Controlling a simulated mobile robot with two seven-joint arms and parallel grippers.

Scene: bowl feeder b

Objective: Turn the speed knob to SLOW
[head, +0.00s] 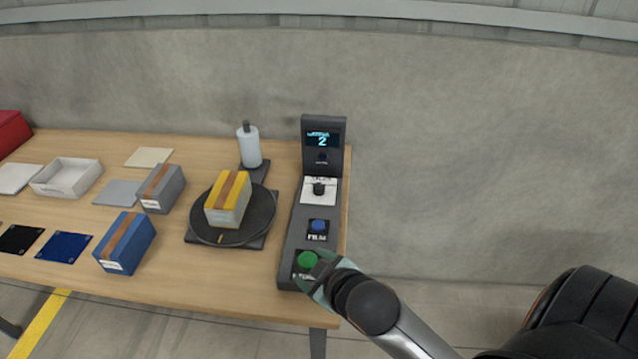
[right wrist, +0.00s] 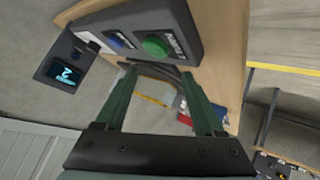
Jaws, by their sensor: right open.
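The speed knob (head: 319,187) is a small black knob on a white label plate (head: 318,197) on the dark control box (head: 294,240); its setting is too small to read. A display (head: 322,140) at the back of the box shows a 2. My right gripper (head: 318,276) is over the front end of the box, near the green button (head: 307,259) and nearer the table's front edge than the knob. In the right wrist view its two green fingers (right wrist: 165,82) are apart with nothing gripped, and the green button (right wrist: 157,46) lies just beyond them. My left gripper is not in view.
A blue button (head: 318,226) sits between the knob and the green button. Left of the box, a yellow-topped box (head: 228,199) stands on a black turntable (head: 262,214). A white bottle (head: 250,147) stands behind it. Grey (head: 161,187) and blue (head: 125,243) boxes stand further left.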

